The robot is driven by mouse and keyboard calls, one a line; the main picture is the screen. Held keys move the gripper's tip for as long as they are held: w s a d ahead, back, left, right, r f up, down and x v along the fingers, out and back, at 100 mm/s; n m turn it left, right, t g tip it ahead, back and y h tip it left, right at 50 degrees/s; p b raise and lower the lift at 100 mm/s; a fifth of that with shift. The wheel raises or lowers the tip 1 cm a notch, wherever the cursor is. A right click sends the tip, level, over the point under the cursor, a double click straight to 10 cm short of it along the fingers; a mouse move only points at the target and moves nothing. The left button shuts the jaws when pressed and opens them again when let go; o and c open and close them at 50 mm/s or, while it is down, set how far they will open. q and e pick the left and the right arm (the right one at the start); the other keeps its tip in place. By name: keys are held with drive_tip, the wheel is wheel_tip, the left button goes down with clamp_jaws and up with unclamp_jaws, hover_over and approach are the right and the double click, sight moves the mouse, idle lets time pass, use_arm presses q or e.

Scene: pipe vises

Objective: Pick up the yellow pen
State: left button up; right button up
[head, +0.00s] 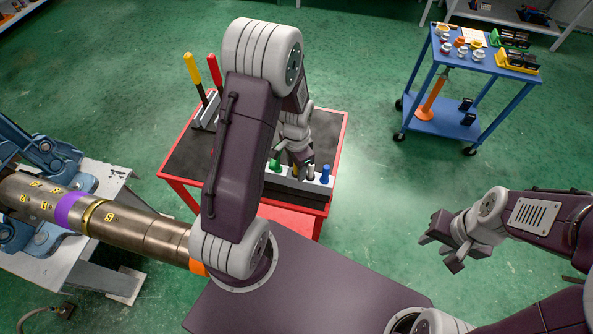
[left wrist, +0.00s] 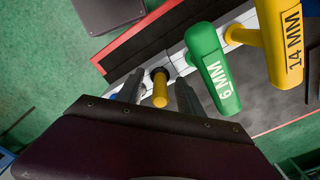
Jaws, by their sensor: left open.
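The yellow pen (left wrist: 160,88) stands upright in a white holder (left wrist: 178,62), between the two fingers of my left gripper (left wrist: 159,92) in the left wrist view. The fingers are open, one on each side, and I see gaps between them and the pen. In the head view my left gripper (head: 296,168) reaches down over the holder (head: 316,187) on the red cart and mostly hides the yellow pen (head: 295,170). A green pen (head: 275,165) and a blue pen (head: 325,174) stand on either side. My right gripper (head: 440,246) is empty and open, well to the right.
In the left wrist view, a green 6 MM handle (left wrist: 213,72) and yellow 14 MM handle (left wrist: 278,40) stand close right of the gripper. The red cart (head: 343,140) has a black top. A large pipe (head: 145,232) lies left; a blue trolley (head: 440,118) stands back right.

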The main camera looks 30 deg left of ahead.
use_arm(q)
drive_tip(key=shift+s, duration=0.1)
clamp_jaws()
wheel_tip(320, 180, up, 10)
drive_tip(key=shift+r+p, duration=0.1)
drive_tip(key=shift+p, duration=0.2)
idle(0.4)
